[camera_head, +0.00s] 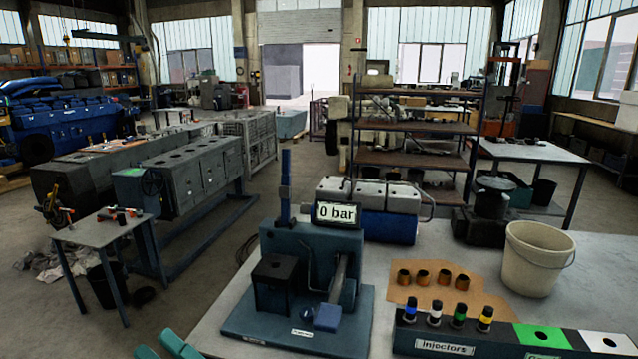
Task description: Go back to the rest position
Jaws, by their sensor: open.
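Two teal fingertips of my gripper (160,345) show at the bottom edge, left of the middle. They are apart, with nothing visible between them; the rest of my gripper is out of the picture. They appear just left of the test stand (310,240), a dark blue bench device on a blue base plate. Its display (338,213) reads "0 bar". The rack labelled "Injectors" (405,337) holds several upright injectors with coloured bands.
The grey workbench (390,258) also bears a brown sheet (437,299) with several copper-coloured rings, a cream bucket (535,258) and a blue-and-silver engine part (375,208). A small table (85,233) stands at left by grey engine blocks (190,172). Open floor lies between.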

